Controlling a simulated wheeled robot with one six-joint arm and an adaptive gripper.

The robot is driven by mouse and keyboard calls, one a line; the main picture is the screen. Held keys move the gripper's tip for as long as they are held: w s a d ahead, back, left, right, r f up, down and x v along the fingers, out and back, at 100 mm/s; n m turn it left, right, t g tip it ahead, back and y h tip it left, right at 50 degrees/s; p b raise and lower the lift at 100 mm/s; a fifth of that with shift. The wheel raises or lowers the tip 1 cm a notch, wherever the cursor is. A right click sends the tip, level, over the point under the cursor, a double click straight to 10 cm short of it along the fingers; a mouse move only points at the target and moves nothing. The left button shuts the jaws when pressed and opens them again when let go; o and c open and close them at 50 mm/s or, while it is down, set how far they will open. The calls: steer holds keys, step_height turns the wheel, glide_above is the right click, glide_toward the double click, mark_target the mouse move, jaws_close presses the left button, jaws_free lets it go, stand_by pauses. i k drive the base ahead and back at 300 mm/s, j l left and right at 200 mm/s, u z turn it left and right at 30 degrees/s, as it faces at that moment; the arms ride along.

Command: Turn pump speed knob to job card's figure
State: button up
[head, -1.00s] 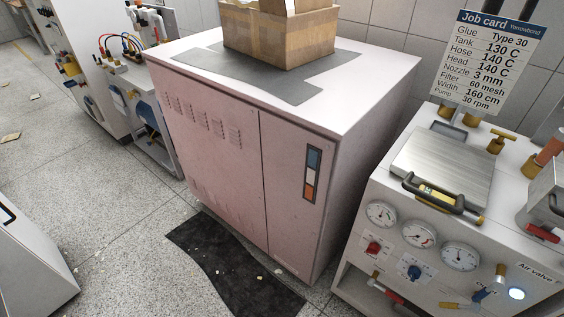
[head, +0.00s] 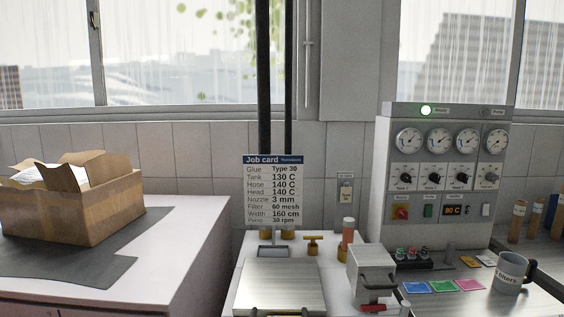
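The job card (head: 273,190) stands upright in the middle of the head view. Its last line reads Pump 30 rpm. To its right is a grey control panel (head: 384,190) with a row of round gauges and a row of knobs below them. The rightmost knob (head: 490,178) sits under the rightmost gauge (head: 495,142), in the column whose small top label seems to read Pump. My gripper is not in view.
A carton (head: 105,215) sits at left.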

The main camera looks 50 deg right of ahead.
mark_target(491, 177)
steer(key=i+z, duration=0.15)
steer(key=z, duration=0.7)
steer(key=k+l+z, duration=0.1)
steer(key=z, duration=1.45)
